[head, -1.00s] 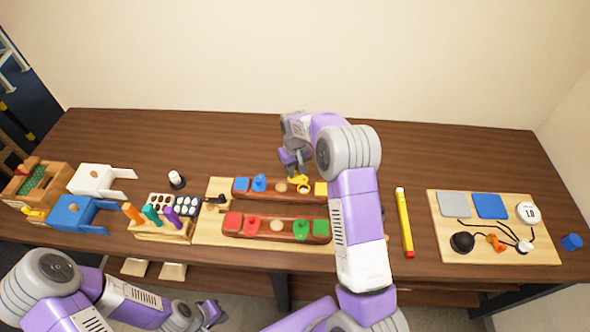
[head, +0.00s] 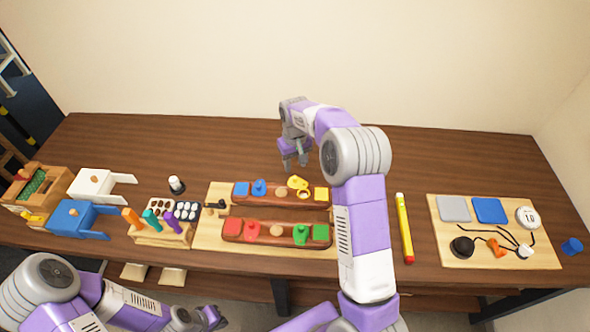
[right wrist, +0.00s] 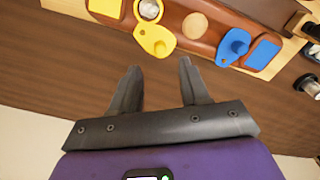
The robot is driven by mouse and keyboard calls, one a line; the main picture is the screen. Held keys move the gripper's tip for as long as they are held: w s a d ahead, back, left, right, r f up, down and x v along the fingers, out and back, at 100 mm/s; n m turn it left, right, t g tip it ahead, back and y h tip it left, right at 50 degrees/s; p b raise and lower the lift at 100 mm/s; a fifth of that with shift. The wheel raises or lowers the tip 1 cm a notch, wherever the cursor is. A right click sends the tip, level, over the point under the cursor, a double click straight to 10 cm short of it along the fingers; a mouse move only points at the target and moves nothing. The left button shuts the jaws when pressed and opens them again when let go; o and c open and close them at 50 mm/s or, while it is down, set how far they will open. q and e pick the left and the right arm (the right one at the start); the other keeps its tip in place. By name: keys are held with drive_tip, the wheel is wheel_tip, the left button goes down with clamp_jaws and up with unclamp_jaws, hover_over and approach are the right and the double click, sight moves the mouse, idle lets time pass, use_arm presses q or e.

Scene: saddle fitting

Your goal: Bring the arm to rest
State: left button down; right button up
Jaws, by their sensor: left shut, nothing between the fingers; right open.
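My right gripper (head: 295,163) is open and empty above the table behind the wooden board; its two fingers also show in the right wrist view (right wrist: 160,85). Near it on the back wooden bar (head: 277,201) is a yellow knobbed piece (head: 296,183), tilted beside a round ring-like socket (right wrist: 150,9). In the right wrist view the yellow piece (right wrist: 154,38) lies apart from the fingertips. A blue knobbed piece (head: 259,187) sits on the same bar. My left gripper (head: 215,317) is shut and empty, low in front of the table edge.
The front bar (head: 277,231) carries red and green pieces. A rack of coloured handles (head: 160,232), blue box (head: 78,218) and white box (head: 95,184) stand left. A yellow stick (head: 404,225) and a board with pads (head: 470,232) lie right. The table behind is mostly clear.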

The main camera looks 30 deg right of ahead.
drive_tip(key=shift+r, duration=0.55)
